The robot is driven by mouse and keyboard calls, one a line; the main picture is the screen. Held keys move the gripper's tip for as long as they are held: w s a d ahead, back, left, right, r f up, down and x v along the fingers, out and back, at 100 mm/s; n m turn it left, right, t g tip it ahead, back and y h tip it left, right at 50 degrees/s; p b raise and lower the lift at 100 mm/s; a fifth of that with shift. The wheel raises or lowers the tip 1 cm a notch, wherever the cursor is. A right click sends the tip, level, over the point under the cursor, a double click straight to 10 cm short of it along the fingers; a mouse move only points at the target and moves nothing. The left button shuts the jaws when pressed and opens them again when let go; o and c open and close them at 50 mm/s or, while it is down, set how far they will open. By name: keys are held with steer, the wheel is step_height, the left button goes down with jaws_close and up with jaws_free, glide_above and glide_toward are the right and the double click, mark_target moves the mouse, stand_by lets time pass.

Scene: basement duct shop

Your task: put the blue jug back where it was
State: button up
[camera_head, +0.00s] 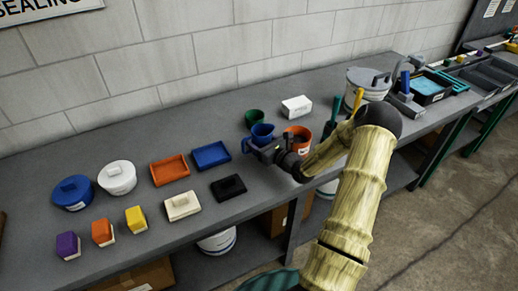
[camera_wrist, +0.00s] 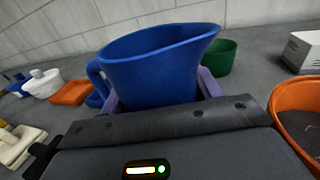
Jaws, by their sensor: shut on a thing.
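The blue jug (camera_head: 262,133) is in my gripper above or at the grey bench, towards its front edge. In the wrist view the jug (camera_wrist: 155,65) fills the middle, roughly upright with a slight tilt in the picture, its handle at left and its spout at upper right. My gripper (camera_head: 262,147) is shut on it. In the wrist view the purple fingers of my gripper (camera_wrist: 160,92) sit on both sides of the jug's body. The jug's base is hidden behind the gripper, so I cannot tell whether it touches the bench.
A green cup (camera_head: 254,117) stands just behind the jug, and an orange pot (camera_head: 298,136) stands to its right. A white box (camera_head: 296,106) is behind. To the left are a blue tray (camera_head: 211,155), an orange tray (camera_head: 170,170) and a black block (camera_head: 228,187). The bench (camera_head: 120,262) has bare room along its front.

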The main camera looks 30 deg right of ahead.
steer(key=shift+f, duration=0.15)
steer(key=shift+f, duration=2)
steer(key=shift+f, duration=0.2)
steer(key=o, duration=1.1)
steer(key=shift+c, duration=0.2)
steer(key=shift+r, duration=0.2)
steer(key=b+v, duration=0.1)
steer(key=v, duration=1.1)
